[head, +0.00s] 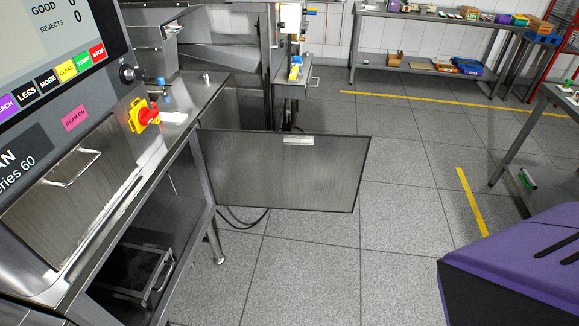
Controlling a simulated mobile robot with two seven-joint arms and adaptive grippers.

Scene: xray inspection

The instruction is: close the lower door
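The lower door (280,180) is a flat brushed-metal panel with a dark edge. It stands wide open, swung out to the right from the leg of the X-ray machine, above the tiled floor. A small pale handle or plate (298,141) sits at its top edge. The machine's lower compartment (165,225) is open at the left, and a metal frame with a handle (150,282) shows in it. Neither of my grippers is in view, and nothing visible touches the door.
The machine's upper metal panel (95,175) with a bar handle is above the compartment. A yellow and red switch (143,115) juts out beside it. Black cables (243,218) lie under the door. Grey floor (400,215) is clear to its right; a table (545,105) stands farther right.

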